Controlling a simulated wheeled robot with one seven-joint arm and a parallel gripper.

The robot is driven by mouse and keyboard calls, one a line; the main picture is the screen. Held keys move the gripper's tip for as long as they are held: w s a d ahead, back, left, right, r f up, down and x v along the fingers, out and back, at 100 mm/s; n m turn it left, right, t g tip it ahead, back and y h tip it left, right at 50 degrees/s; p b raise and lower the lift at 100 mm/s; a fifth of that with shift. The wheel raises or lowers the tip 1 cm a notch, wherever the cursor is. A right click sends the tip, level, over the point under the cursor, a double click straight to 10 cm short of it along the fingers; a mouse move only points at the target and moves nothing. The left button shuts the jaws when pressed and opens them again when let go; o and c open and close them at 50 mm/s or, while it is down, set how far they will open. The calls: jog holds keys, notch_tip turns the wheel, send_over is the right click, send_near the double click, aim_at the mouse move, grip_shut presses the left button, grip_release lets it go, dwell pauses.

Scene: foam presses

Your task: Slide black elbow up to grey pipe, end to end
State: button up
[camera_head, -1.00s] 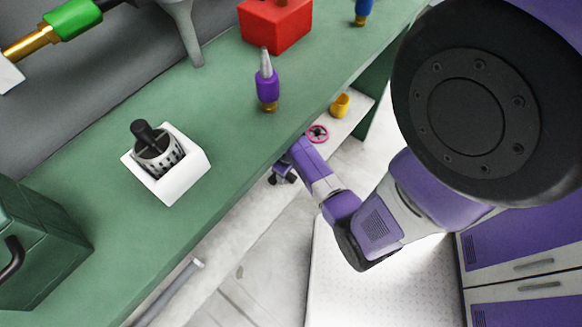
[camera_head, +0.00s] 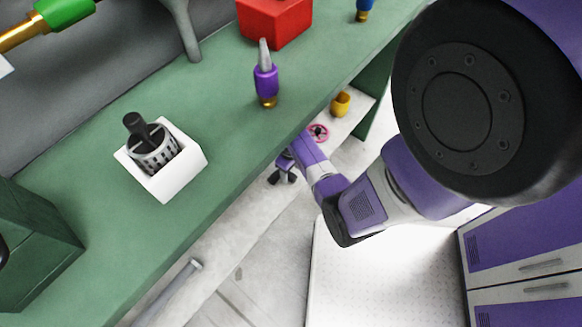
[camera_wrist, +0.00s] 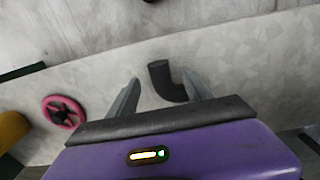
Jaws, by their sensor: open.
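The black elbow (camera_wrist: 168,84) is a short bent tube lying on the pale lower shelf in the wrist view. My gripper (camera_wrist: 162,88) is open, with one finger on each side of the elbow in the picture. The elbow appears nearer the right finger; I cannot tell whether they touch. In the head view my gripper (camera_head: 284,173) is small and dark above the shelf, and I cannot make out the elbow there. The grey pipe (camera_head: 170,292) lies along the lower shelf at the bottom of the head view, apart from my gripper.
A pink handwheel (camera_wrist: 63,112) and a yellow cup-like part (camera_head: 340,104) are on the shelf near my gripper. The green bench top (camera_head: 215,140) overhangs the shelf. It carries a white holder (camera_head: 185,178), a purple-handled tool (camera_head: 265,82) and a red block (camera_head: 275,25).

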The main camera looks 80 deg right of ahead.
aim_at(291, 175)
jog(key=shift+f+b, duration=0.45)
jog(key=shift+f, duration=1.2)
grip_shut()
